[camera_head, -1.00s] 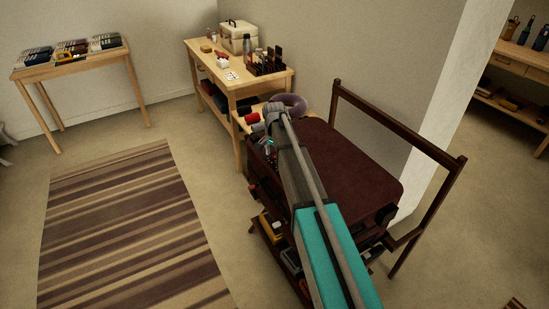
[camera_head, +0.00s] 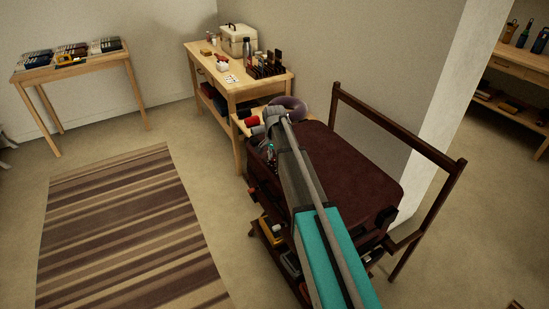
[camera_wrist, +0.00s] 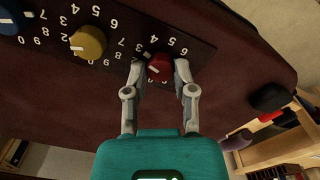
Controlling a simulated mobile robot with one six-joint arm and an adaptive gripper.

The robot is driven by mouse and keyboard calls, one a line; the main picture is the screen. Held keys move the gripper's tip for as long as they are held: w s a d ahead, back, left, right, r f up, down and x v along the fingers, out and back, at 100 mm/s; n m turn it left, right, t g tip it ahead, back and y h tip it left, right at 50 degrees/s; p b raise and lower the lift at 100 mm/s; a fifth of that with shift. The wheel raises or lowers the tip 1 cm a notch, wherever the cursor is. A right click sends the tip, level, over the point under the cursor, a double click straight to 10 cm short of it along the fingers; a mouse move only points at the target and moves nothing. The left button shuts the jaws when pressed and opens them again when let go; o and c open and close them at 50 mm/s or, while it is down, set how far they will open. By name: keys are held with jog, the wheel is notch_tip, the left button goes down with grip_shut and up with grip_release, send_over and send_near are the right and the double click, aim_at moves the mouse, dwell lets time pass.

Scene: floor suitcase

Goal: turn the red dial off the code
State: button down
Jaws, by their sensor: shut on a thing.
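The red dial (camera_wrist: 160,68) sits on the dark lock plate (camera_wrist: 117,35) of the dark red suitcase, in the wrist view. White digits ring it on the plate. My gripper (camera_wrist: 160,72) is shut on the red dial, one finger on each side. A yellow dial (camera_wrist: 88,43) is to its left, and a blue dial (camera_wrist: 10,22) is at the far left edge. In the head view the suitcase (camera_head: 345,175) lies on a dark wooden cart; my arm reaches over its left part and hides the dials.
The cart's dark handle frame (camera_head: 405,127) rises on the right. A wooden table (camera_head: 240,78) with a cream case and small items stands behind the suitcase. A side table (camera_head: 75,66) stands at the back left. The floor around the striped rug (camera_head: 130,225) is clear.

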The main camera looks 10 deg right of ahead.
jog(key=shift+d+n, duration=0.1)
jog(key=shift+n, duration=1.3)
jog(key=n, duration=0.4)
jog(key=shift+s+n, duration=0.1)
jog(key=shift+n, duration=0.2)
jog(key=n, duration=0.3)
jog(key=shift+n, duration=1.9)
jog(key=shift+c, duration=2.2)
grip_release()
